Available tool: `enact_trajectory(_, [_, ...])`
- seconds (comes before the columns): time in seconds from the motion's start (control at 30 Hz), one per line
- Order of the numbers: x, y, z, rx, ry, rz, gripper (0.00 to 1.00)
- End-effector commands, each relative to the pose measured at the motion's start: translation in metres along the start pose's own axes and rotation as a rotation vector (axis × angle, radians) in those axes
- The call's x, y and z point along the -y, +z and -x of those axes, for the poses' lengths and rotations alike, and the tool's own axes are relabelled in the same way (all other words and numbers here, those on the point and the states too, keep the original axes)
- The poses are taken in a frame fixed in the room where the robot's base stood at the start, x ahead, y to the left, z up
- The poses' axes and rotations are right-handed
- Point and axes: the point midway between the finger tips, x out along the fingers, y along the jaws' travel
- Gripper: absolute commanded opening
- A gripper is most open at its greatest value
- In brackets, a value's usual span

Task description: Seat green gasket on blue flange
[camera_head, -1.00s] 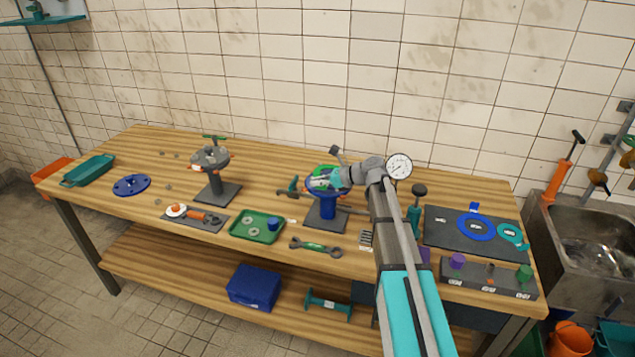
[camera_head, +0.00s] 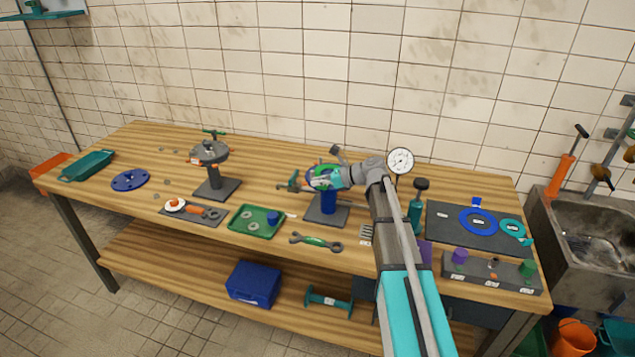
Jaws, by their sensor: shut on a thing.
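The blue flange (camera_head: 334,187) tops a blue pedestal (camera_head: 329,203) on a dark base plate, in the middle of the workbench. The green gasket (camera_head: 315,168) shows as a thin green curve at the flange. My gripper (camera_head: 320,178) reaches in from the right over the flange and is shut on the gasket. My gripper and wrist hide much of both. I cannot tell whether the gasket lies flat on the flange or is held slightly above it.
A pressure gauge (camera_head: 400,160) stands right of my wrist. A dark-and-teal tool (camera_head: 291,182) is close left of the flange. A green tray (camera_head: 248,231) and a wrench (camera_head: 316,242) lie in front. A grey flange stand (camera_head: 209,153) is further left. A dark mat (camera_head: 447,226) holds blue and teal rings.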

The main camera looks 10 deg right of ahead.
Motion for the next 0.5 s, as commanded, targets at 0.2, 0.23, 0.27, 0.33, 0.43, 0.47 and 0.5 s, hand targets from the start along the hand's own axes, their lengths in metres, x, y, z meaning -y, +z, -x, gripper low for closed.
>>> enact_trajectory(0.2, [0.0001, -0.0014, -0.0003, 0.000, 0.000, 0.000, 0.00])
enact_trajectory(0.23, [0.0001, -0.0014, -0.0003, 0.000, 0.000, 0.000, 0.00])
enact_trajectory(0.27, [0.0001, -0.0013, -0.0003, 0.000, 0.000, 0.000, 0.00])
enact_trajectory(0.33, [0.0001, -0.0013, -0.0003, 0.000, 0.000, 0.000, 0.00])
enact_trajectory(0.43, [0.0002, -0.0013, -0.0002, 0.000, 0.000, 0.000, 0.00])
enact_trajectory(0.47, [0.0002, -0.0013, -0.0002, 0.000, 0.000, 0.000, 0.09])
enact_trajectory(0.5, [0.0002, -0.0013, -0.0002, 0.000, 0.000, 0.000, 0.17])
